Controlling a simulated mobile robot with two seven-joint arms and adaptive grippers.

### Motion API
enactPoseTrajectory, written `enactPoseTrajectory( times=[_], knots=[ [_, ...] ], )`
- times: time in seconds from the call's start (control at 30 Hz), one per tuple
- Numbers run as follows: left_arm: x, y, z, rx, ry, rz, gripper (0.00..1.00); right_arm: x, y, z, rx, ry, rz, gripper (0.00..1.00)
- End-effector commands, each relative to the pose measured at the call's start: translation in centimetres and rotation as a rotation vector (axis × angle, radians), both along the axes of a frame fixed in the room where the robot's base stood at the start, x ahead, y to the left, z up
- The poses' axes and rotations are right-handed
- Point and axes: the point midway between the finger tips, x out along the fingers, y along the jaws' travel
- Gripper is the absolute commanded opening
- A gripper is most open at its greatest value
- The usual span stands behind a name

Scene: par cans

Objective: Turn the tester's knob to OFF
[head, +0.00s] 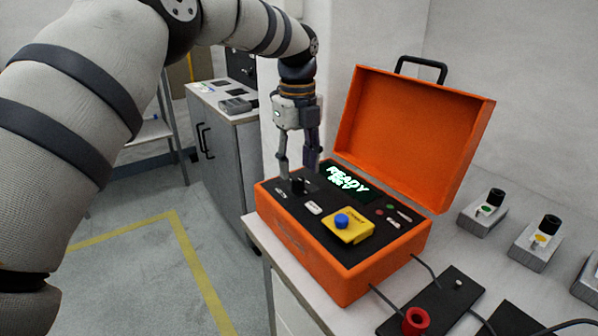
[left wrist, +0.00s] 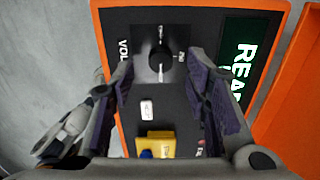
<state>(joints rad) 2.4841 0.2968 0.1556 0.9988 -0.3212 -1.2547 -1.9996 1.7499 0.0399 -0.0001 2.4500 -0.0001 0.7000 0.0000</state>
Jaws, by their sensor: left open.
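The orange tester (head: 330,270) stands open-lidded on a light bench. Its black knob (head: 297,185) sits at the left of the dark panel and also shows in the left wrist view (left wrist: 160,61). Labels ring the knob; one starts "VOL", the others are too small to read, so I cannot tell its setting. My left gripper (head: 298,168) points down over the knob, open and empty. In the left wrist view its fingers (left wrist: 163,85) are spread to either side of the knob, with clear gaps. My right gripper is out of view.
A yellow block with a blue button (head: 347,226) sits on the panel near the knob. The raised lid (head: 415,130) stands behind. Small grey boxes with black tops (head: 484,214) are at right.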

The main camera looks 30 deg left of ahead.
Motion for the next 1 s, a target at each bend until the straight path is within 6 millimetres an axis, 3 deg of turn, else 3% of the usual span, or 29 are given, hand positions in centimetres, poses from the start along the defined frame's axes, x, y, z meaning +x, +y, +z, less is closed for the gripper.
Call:
enactPoseTrajectory(
  times=[0.13,0.43,0.47,0.63,1.0],
  knots=[
    [0.0,0.0,-2.3,0.001,0.005,0.0,0.43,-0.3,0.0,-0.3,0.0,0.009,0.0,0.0],
    [0.0,0.0,-2.7,0.0,0.001,0.001,0.43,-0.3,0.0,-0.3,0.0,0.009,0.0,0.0],
    [0.0,0.0,-2.7,0.0,0.001,0.001,0.41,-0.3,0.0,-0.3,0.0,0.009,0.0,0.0],
    [0.0,0.0,-2.6,0.0,0.001,0.001,0.02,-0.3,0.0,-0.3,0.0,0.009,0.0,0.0],
    [0.0,0.0,-2.6,0.001,0.0,0.033,0.0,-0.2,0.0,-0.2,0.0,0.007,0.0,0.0]
  ],
)
